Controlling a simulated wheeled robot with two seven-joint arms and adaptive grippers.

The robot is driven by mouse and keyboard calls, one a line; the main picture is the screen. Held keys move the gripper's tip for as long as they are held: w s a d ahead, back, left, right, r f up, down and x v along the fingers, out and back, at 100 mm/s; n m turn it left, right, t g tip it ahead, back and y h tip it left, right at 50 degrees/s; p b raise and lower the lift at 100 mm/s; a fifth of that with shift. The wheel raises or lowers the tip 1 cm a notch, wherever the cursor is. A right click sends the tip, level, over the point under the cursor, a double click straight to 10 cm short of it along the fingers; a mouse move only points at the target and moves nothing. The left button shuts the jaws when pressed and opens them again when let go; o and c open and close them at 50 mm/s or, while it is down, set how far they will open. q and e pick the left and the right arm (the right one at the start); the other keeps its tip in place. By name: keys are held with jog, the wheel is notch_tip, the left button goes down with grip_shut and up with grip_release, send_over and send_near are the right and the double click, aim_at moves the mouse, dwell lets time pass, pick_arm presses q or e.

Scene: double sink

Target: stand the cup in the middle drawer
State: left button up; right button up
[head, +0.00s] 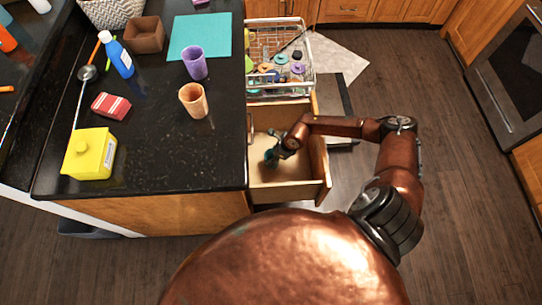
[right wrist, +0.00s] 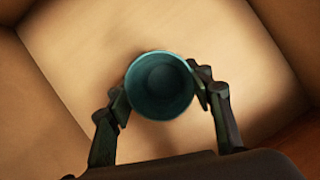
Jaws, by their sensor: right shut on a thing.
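The teal cup (right wrist: 160,85) is between the two fingers of my right gripper (right wrist: 160,97), which is shut on it. In the right wrist view I look down into its round open mouth, with the pale drawer floor behind it. In the head view the cup (head: 270,157) and my right gripper (head: 276,152) are inside the open wooden drawer (head: 285,187), towards its left side. My gripper partly covers the cup there. I cannot tell whether the cup touches the drawer floor. My left gripper is not in view.
A wire rack (head: 311,72) with several coloured items is pulled out beyond the drawer. On the black counter (head: 165,160) stand a purple cup (head: 194,64), an orange cup (head: 194,102) and a yellow container (head: 88,155). The drawer's near part is bare.

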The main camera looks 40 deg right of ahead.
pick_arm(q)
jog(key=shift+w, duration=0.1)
pick_arm(e)
jog(key=shift+r, duration=0.1)
jog(key=shift+f, duration=0.2)
jog(key=o, duration=1.1)
jog(key=shift+o, duration=0.2)
jog(key=shift+r, duration=0.1)
pick_arm(q)
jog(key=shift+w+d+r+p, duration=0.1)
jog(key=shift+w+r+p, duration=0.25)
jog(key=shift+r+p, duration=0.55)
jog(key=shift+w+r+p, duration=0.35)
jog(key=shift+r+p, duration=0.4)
jog(key=shift+p, duration=0.1)
pick_arm(e)
jog(key=v, duration=1.2)
jog(key=shift+r, duration=0.1)
